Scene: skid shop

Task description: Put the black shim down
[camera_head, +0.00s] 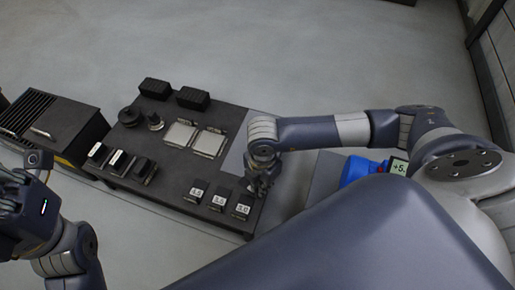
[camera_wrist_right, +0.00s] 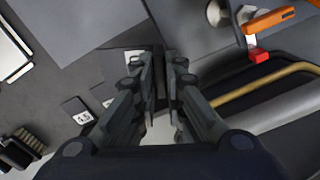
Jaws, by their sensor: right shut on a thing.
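My right gripper (camera_head: 262,184) is above the right end of the dark table (camera_head: 170,190), close to the row of labelled dark tiles. In the right wrist view its two fingers (camera_wrist_right: 163,72) are nearly together, shut on a thin dark piece, the black shim (camera_wrist_right: 159,80). The shim is mostly hidden between the fingers, and I cannot tell whether it touches the table. Labelled tiles (camera_head: 218,200) lie just left of this gripper at the table's front edge. My left gripper (camera_head: 22,190) is at the left edge of the head view, partly cut off, with its fingers unclear.
Two silver plates (camera_head: 194,138), ribbed black blocks (camera_head: 174,94), round black parts (camera_head: 130,116) and dark pieces with white tops (camera_head: 118,162) occupy the table. A grey panel (camera_head: 236,158) lies beside my right gripper. A blue unit with a display (camera_head: 357,170) stands right. An orange-handled tool (camera_wrist_right: 270,20) shows right.

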